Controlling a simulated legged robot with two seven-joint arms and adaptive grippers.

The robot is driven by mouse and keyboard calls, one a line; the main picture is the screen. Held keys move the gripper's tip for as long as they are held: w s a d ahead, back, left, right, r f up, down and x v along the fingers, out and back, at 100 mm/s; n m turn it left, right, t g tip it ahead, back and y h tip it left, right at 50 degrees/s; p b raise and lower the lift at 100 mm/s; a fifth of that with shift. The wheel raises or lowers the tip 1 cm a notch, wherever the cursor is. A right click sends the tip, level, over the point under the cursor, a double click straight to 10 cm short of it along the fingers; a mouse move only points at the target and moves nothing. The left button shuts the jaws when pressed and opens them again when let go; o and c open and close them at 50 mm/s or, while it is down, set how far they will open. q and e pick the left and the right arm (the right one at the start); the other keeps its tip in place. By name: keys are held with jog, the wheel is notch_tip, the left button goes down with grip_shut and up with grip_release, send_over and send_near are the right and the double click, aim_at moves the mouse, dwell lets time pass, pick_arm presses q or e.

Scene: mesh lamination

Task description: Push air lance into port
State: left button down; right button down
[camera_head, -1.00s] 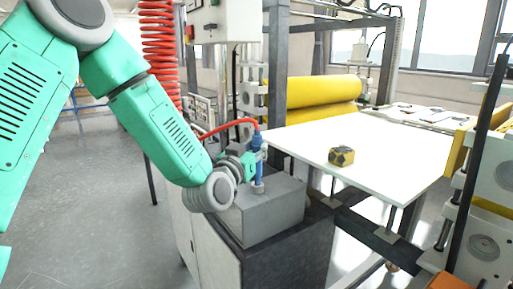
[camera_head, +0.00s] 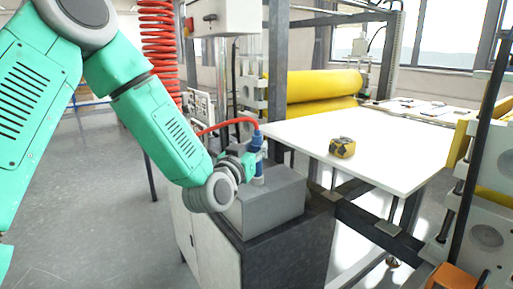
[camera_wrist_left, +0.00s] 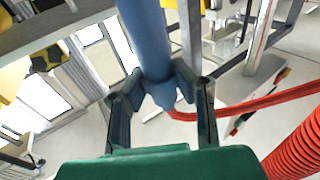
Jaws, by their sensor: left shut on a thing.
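The blue air lance (camera_head: 257,142) stands upright over the grey block (camera_head: 270,205) on the dark-topped cabinet, with a red hose at its top. Its lower end meets the top of the block; the port itself is hidden. My left gripper (camera_head: 250,164) is shut around the lance from the left. In the left wrist view the lance (camera_wrist_left: 146,38) runs between the two dark fingers of the gripper (camera_wrist_left: 160,95), and the red hose leaves to the right. My right gripper is not in view.
A white table (camera_head: 375,150) with a yellow and black tape measure (camera_head: 342,148) lies right of the block. Yellow rollers (camera_head: 315,90) and a dark frame post stand behind. A coiled red hose (camera_head: 160,50) hangs beside my left arm.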

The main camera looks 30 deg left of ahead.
pick_arm(q)
jog(key=c, duration=1.3)
grip_release()
jog(key=shift+s+f, duration=0.1)
jog(key=shift+s, duration=0.2)
jog(key=s, duration=0.4)
jog(key=s+d, duration=0.1)
jog(key=s, duration=0.1)
jog(key=shift+f, duration=0.3)
jog(key=shift+s, duration=0.4)
jog(key=shift+f, duration=0.1)
